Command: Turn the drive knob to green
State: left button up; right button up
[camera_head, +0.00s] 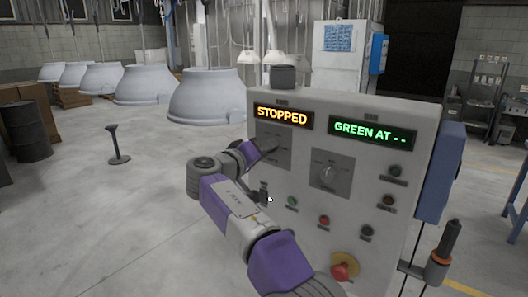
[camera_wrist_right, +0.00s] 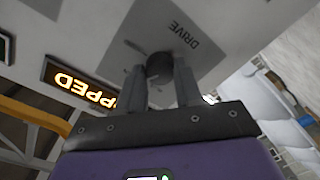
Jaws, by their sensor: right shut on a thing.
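The grey control panel (camera_head: 385,115) stands in front of me. Its drive knob (camera_wrist_right: 159,64) is a dark round knob on a grey plate marked DRIVE (camera_wrist_right: 186,36), seen in the right wrist view. In the head view this plate (camera_head: 278,131) is at the panel's upper left, and my gripper mostly hides the knob. My right gripper (camera_wrist_right: 160,80) is shut on the knob, one finger on each side. It also reaches the plate in the head view (camera_head: 270,149). The left display (camera_head: 283,115) reads STOPPED in orange; the right display (camera_head: 372,132) reads GREEN AT - - in green. My left gripper is not in view.
A second knob (camera_head: 328,174) sits right of the drive plate. Several small buttons and a red mushroom button (camera_head: 342,269) on a yellow base are lower down. A blue box (camera_head: 440,172) is on the panel's right side.

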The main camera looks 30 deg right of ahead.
jog(key=o, duration=1)
jog(key=shift+o, duration=0.2)
jog(key=v, duration=0.7)
jog(key=shift+a, duration=0.3)
jog(key=shift+s, duration=0.15)
